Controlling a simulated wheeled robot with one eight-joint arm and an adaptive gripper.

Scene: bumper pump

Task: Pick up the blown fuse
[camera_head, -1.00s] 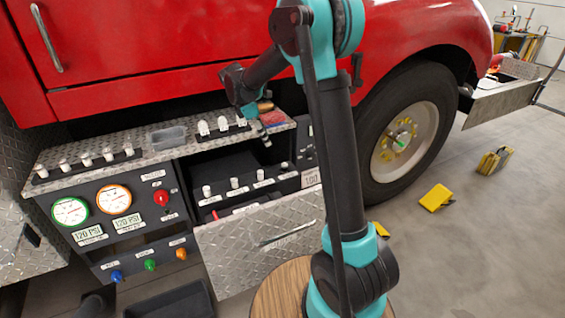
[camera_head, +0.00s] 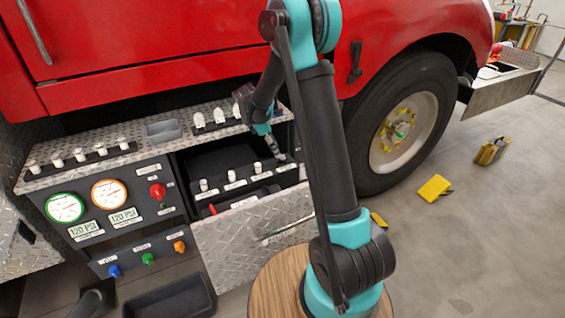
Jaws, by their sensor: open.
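An open drawer (camera_head: 255,232) in the pump panel holds a row of fuse-like pieces with white labels. Three upright ones show: a left one (camera_head: 204,185), a middle one (camera_head: 231,176) and a right one (camera_head: 257,168). Which piece is the blown fuse I cannot tell at this size. My gripper (camera_head: 279,155) is open and points down over the right end of the drawer row, right of the right upright piece. It covers the spot at the row's end, and contact cannot be made out.
The panel's top ledge carries white pieces on a left rack (camera_head: 80,154) and a right rack (camera_head: 219,116), with a grey tray (camera_head: 163,130) between. The red truck body (camera_head: 180,60) overhangs the ledge. A black bin (camera_head: 170,298) stands on the floor.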

